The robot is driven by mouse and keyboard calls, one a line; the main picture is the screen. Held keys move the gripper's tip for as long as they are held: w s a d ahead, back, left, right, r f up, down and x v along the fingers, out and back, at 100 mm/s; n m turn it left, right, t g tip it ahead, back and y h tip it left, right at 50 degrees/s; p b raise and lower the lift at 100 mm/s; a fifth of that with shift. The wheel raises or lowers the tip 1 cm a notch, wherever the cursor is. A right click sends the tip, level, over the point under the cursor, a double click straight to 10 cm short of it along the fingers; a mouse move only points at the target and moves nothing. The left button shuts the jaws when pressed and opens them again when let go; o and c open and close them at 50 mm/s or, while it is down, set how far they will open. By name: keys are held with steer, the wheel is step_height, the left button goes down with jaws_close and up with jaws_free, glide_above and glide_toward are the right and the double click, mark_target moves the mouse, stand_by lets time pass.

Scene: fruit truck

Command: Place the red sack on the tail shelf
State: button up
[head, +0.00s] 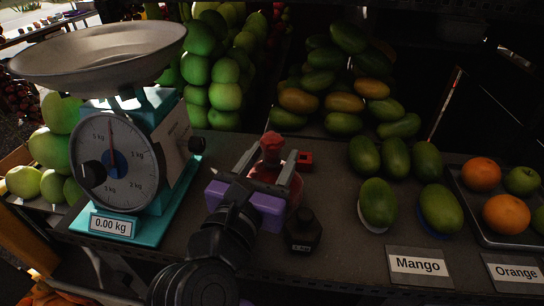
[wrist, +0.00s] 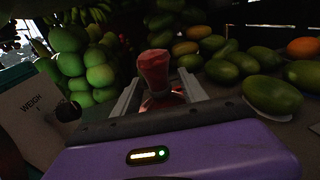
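The red sack (head: 270,146), with a tied top, stands upright on the dark tail shelf (head: 335,265), to the right of the scale. My gripper (head: 272,166), with a purple body, reaches over it, with one finger on each side of the sack. The fingers are apart, and I cannot see clear contact on either side. In the wrist view the sack (wrist: 153,72) rises between the two fingers (wrist: 158,95).
A teal scale (head: 125,165) reading 0.00 kg stands left. A small black weight (head: 303,232) and a red-black item (head: 304,160) sit close to the gripper. Mangoes (head: 378,203) lie to the right, with a tray (head: 481,222) of oranges. The shelf front is bare near the Mango sign (head: 420,265).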

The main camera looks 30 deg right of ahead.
steer(key=shift+r, duration=0.1)
steer(key=shift+r, duration=0.15)
steer(key=b+v, duration=0.2)
steer(key=v, duration=1)
